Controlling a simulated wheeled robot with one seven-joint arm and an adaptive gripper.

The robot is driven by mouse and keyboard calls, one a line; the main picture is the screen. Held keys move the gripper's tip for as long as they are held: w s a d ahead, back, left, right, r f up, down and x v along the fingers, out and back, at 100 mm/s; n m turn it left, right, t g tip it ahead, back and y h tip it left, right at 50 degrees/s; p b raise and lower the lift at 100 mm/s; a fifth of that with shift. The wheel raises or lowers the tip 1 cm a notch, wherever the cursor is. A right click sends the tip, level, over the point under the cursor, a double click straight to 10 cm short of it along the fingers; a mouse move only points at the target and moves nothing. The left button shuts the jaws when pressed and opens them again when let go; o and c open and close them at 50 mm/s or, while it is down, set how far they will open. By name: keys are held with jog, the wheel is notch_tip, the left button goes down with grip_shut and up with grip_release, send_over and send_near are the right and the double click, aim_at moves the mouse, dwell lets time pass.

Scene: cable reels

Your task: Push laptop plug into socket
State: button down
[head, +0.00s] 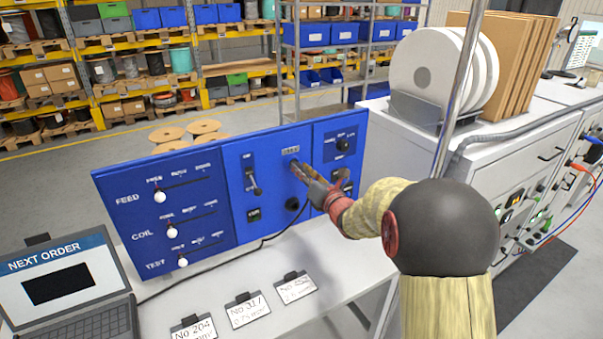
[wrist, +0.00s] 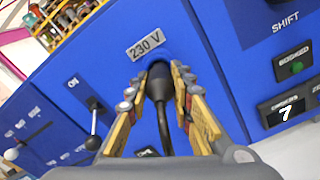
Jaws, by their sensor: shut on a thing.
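The laptop (head: 70,290) stands open at the left of the table, its screen reading NEXT ORDER. A black cable runs from its side across the table towards the blue panel. My gripper (head: 300,172) reaches the panel's middle section. In the wrist view my gripper (wrist: 160,95) has its fingers on both sides of the black laptop plug (wrist: 159,83) and is shut on it. The plug's front end is at the round blue socket (wrist: 155,60) under the 230 V label. The plug hides most of the socket opening, and I cannot tell how deep it sits. The cable hangs down below it.
The blue panel (head: 215,225) carries levers, sliders and knobs around the socket. Several label cards (head: 247,310) lie on the white table (head: 205,285) in front. A grey cabinet with white reels (head: 440,75) stands at the right. A metal pole rises near my arm.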

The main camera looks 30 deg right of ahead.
jog(key=c, duration=1.5)
grip_release()
